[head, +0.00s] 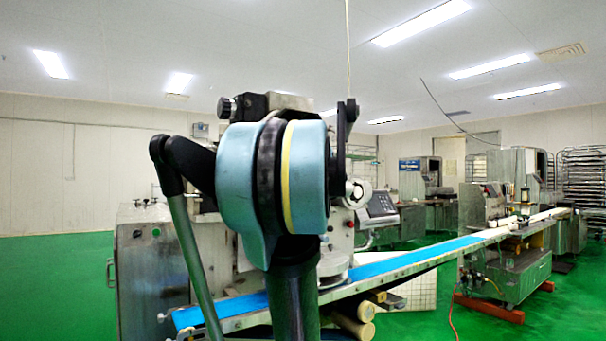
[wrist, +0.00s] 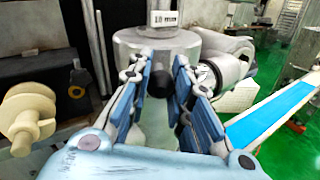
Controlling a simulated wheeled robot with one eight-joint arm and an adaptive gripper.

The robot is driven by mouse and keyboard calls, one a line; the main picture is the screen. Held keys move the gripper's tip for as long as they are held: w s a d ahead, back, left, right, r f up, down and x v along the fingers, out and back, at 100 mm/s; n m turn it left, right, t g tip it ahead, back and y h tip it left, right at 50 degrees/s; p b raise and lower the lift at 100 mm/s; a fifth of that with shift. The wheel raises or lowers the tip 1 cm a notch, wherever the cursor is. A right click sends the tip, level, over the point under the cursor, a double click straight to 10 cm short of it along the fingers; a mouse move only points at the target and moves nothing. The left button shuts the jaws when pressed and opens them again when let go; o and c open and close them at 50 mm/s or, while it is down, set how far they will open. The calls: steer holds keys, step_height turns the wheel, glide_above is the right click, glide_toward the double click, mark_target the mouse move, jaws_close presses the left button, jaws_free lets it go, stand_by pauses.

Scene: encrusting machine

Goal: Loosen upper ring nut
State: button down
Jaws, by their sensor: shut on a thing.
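In the head view my own arm hides the gripper and the nut.
A cream spool-like knob (wrist: 22,118) stands left of my gripper in the wrist view. A blue conveyor belt (head: 400,262) runs to the right from the machine. More machines (head: 490,210) stand farther back. Green floor lies open at the left.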

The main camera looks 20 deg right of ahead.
steer(key=shift+w+a+r, duration=0.1)
steer(key=shift+w, duration=0.05)
stand_by(0.3)
steer(key=c, duration=1.4)
jaws_free()
steer(key=shift+v, duration=5.95)
steer(key=shift+a, duration=0.15)
